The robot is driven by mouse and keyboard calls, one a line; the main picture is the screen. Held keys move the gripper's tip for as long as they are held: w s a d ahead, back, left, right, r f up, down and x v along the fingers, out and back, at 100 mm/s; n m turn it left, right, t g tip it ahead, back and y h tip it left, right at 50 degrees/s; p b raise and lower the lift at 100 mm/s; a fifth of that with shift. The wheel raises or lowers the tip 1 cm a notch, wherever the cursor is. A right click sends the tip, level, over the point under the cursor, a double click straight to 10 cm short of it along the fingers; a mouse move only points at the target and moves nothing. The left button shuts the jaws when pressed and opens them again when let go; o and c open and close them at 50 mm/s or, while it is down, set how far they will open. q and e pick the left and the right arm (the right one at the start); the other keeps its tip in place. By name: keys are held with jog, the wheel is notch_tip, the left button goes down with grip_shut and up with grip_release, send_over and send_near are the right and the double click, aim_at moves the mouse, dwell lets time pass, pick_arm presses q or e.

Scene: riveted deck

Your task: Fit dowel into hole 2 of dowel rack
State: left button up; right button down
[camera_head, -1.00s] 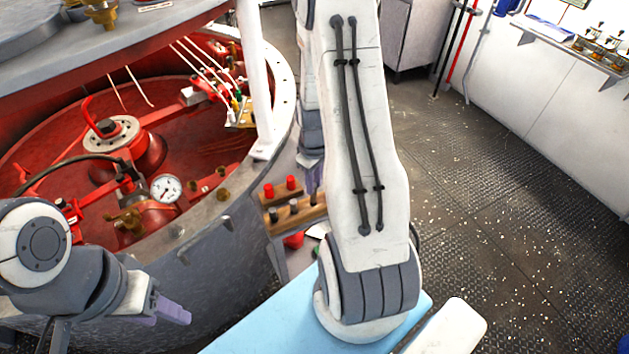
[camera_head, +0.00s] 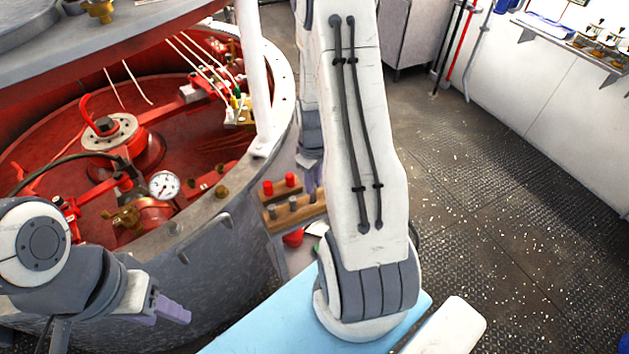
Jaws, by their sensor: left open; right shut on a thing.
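Two wooden racks stand on a grey surface beside the red-lined vessel. The rear rack (camera_head: 280,194) carries red pegs. The front rack (camera_head: 282,223) carries grey pegs in a row; its right end passes behind my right arm. I cannot read hole numbers. My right gripper (camera_head: 312,174) is just above the front rack's right end, fingers pointing down, partly hidden by my own forearm. It is shut on a dowel, which shows only as a small dark piece below the fingers; I cannot tell whether it is in a hole. My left gripper (camera_head: 172,309) is open and empty at lower left.
The vessel (camera_head: 228,232) with its thick rim fills the left side, with a pressure gauge (camera_head: 164,185) and pipes inside. A red round object (camera_head: 293,238) lies below the racks. A pale blue surface (camera_head: 262,331) is at the bottom. Open floor (camera_head: 500,250) lies right.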

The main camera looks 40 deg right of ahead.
jog(key=shift+f+b, duration=0.8)
jog(key=shift+f, duration=0.35)
dwell(0.5)
jog(key=c, duration=0.6)
grip_release()
jog(key=shift+c, duration=0.2)
jog(key=shift+r, duration=0.1)
notch_tip(320, 180, up, 10)
jog(key=shift+r+b, duration=0.15)
jog(key=shift+b, duration=0.35)
jog(key=shift+a, duration=0.1)
